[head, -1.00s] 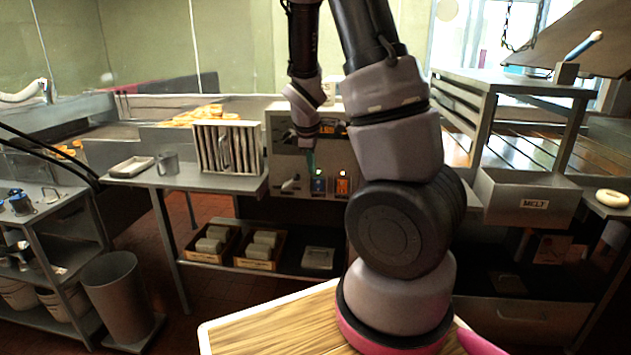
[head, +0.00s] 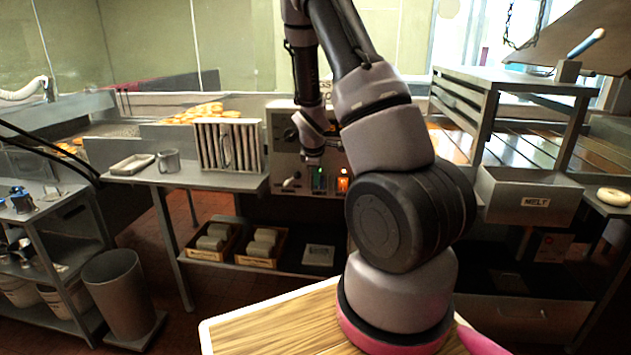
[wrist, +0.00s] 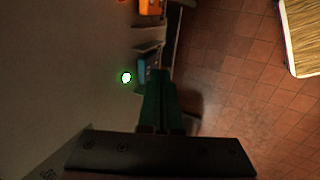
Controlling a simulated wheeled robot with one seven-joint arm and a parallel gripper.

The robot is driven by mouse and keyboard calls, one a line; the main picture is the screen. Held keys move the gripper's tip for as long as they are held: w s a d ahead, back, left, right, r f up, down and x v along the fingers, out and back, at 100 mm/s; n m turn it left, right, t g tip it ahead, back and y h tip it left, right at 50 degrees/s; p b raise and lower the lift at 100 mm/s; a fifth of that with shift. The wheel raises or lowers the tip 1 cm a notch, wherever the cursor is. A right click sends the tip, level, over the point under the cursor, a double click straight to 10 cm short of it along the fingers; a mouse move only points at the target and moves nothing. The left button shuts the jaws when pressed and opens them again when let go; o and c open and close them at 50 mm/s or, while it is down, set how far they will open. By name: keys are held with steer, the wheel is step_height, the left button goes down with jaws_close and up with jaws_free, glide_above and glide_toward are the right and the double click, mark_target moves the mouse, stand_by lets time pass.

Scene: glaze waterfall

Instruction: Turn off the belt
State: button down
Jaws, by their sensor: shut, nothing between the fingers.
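The grey control panel (head: 283,165) stands at the back centre in the head view, behind my arm. On its front are a green switch (head: 319,183) and a lit orange switch (head: 343,182). The wrist view shows the panel face on the left, with a glowing green lamp (wrist: 126,77), a blue-green rocker (wrist: 143,69) beside it and an orange switch (wrist: 148,5) at the top. My gripper (wrist: 160,78) is shut and empty, its green fingertips close to the blue-green rocker. I cannot tell whether they touch it. The fingertips are hard to make out in the head view.
A rack of upright slats (head: 228,145) and a metal mug (head: 168,161) stand on the table left of the panel. Boxes of pale blocks (head: 260,245) sit on the shelf below. A bin labelled MELT (head: 528,198) is at the right.

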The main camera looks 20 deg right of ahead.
steer(key=shift+w+d, duration=0.1)
stand_by(0.3)
steer(key=shift+w+d+r+g, duration=0.1)
steer(key=shift+w+d+g, duration=0.1)
steer(key=shift+w+g, duration=0.15)
steer(key=shift+s, duration=0.1)
steer(key=shift+r, duration=0.75)
steer(key=shift+a, duration=0.15)
